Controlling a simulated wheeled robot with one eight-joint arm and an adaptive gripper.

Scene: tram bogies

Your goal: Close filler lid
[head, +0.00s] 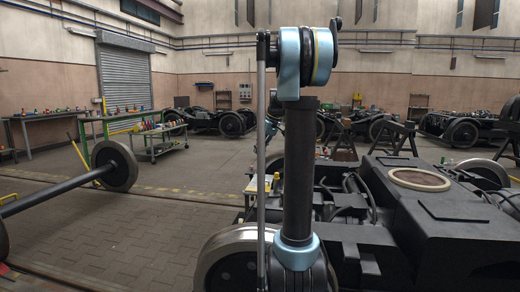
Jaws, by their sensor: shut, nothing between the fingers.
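A large dark bogie (455,235) fills the right foreground, with pipes and boxy housings on top. A round cream-rimmed opening (420,180) shows on its upper face. I cannot make out a filler lid on it; it may be hidden behind my arm or too small to tell. My arm stands upright in front of the bogie's left part, with blue joints at its top and lower end. My gripper is not in view.
A wheel (228,262) stands at the bogie's near left. A loose wheelset (117,167) lies on the left floor. A green workbench (100,118) and a small trolley (158,143) stand further back. The paved floor (135,235) between the wheelset and bogie is clear.

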